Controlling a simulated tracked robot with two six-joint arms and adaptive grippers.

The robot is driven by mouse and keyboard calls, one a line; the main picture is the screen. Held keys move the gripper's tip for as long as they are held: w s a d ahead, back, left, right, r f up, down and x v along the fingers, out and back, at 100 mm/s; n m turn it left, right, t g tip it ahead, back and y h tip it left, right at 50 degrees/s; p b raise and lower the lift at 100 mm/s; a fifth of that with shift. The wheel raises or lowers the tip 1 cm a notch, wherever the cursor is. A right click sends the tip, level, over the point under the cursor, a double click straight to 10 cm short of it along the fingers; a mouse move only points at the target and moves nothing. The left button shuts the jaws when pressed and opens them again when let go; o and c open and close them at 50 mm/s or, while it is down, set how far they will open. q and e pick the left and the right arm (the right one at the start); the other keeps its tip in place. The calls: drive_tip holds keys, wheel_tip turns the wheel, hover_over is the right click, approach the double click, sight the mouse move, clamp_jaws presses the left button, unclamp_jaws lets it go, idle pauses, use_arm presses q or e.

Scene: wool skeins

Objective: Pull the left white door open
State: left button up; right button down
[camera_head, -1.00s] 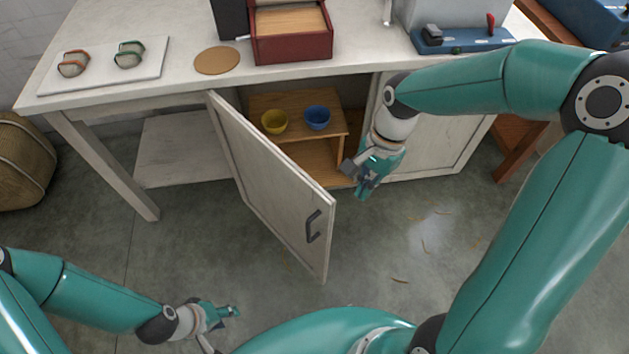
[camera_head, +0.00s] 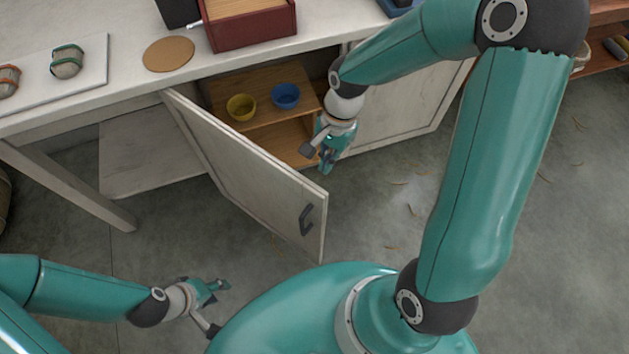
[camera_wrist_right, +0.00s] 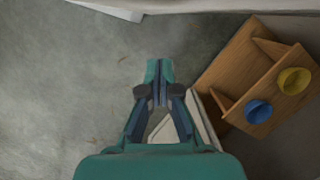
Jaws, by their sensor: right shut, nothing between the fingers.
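The left white door (camera_head: 235,165) stands wide open, swung out from the cabinet, with its dark handle (camera_head: 307,219) near the free edge. My right gripper (camera_head: 326,168) is shut and empty, in front of the cabinet opening and to the right of the door, apart from the handle. It also shows in the right wrist view (camera_wrist_right: 159,66). My left gripper (camera_head: 222,289) is low at the left, away from the door; its finger gap is too small to judge.
Inside the cabinet, a yellow bowl (camera_head: 241,108) and a blue bowl (camera_head: 285,96) sit on a wooden shelf (camera_head: 262,117). The right white door (camera_head: 400,108) is closed. The worktop (camera_head: 120,82) is above. Floor in front is mostly clear.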

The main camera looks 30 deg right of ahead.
sight(314, 185)
drive_tip(key=shift+s+a+f, duration=0.3)
drive_tip(key=shift+a+f, duration=0.2)
drive_tip(key=shift+a, duration=0.25)
drive_tip(key=shift+s+a+f, duration=0.3)
drive_tip(key=shift+a+f, duration=0.25)
drive_tip(key=shift+a, duration=0.25)
drive_tip(key=shift+s+a+f, duration=0.3)
drive_tip(key=shift+a+f, duration=0.2)
drive_tip(key=shift+a, duration=0.25)
